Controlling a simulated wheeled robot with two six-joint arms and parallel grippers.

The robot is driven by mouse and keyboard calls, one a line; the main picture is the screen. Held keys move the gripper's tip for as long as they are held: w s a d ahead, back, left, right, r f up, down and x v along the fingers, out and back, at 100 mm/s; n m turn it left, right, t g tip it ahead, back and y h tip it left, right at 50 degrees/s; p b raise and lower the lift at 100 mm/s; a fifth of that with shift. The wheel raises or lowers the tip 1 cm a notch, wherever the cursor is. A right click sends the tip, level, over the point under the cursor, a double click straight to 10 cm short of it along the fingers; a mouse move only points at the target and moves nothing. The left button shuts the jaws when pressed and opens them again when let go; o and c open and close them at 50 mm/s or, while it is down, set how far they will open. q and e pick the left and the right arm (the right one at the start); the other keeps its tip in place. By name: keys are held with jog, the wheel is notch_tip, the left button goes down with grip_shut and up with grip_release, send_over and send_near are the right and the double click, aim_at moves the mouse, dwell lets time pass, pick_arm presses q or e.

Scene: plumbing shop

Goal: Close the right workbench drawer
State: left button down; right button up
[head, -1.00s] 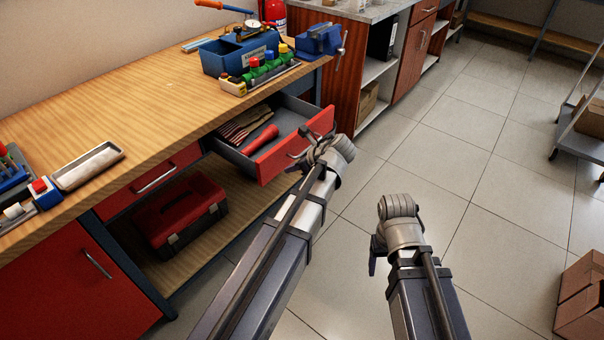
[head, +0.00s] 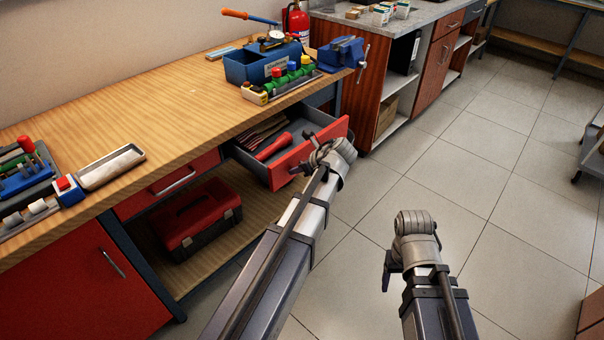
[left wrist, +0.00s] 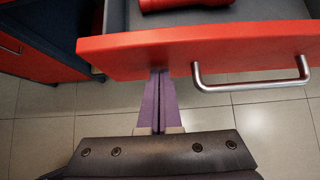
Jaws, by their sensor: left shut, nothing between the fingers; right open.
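The right workbench drawer (head: 314,151) stands pulled out under the benchtop, with a red front and a grey tray. A red tool and striped items lie in it. In the left wrist view the red drawer front (left wrist: 205,48) spans the top, with its metal handle (left wrist: 252,86) to the right. My left gripper (left wrist: 159,75) is shut and empty, its fingertips at the lower edge of the front, left of the handle; I cannot tell if they touch. In the head view my left gripper (head: 312,165) is partly hidden by its wrist. My right gripper (head: 386,275) hangs over the floor.
The wooden benchtop (head: 130,125) carries a blue toolbox (head: 262,65), a blue vise (head: 341,53) and a grey tray (head: 110,168). A closed left drawer (head: 170,183) and a red toolbox (head: 198,220) are below. The tiled floor at right is mostly clear.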

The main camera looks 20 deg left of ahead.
aim_at(248, 144)
pick_arm(q)
jog(key=w+a, duration=0.2)
jog(key=a, duration=0.5)
jog(key=w+a, duration=0.3)
jog(key=a, duration=0.5)
jog(key=w+a, duration=0.3)
jog(key=a, duration=0.4)
jog(key=shift+w+a, duration=0.15)
jog(key=shift+a, duration=0.1)
jog(key=shift+w+a, duration=0.1)
jog(key=shift+a, duration=0.2)
jog(key=shift+a+r, duration=0.1)
jog(key=shift+a, duration=0.05)
jog(key=d, duration=0.1)
jog(key=s+d, duration=0.1)
jog(key=d, duration=0.1)
jog(key=shift+s+d, duration=0.15)
jog(key=shift+d, duration=0.05)
jog(key=p+v, duration=0.7)
jog(key=v, duration=0.3)
jog(key=shift+s+d, duration=0.15)
jog(key=shift+d, duration=0.4)
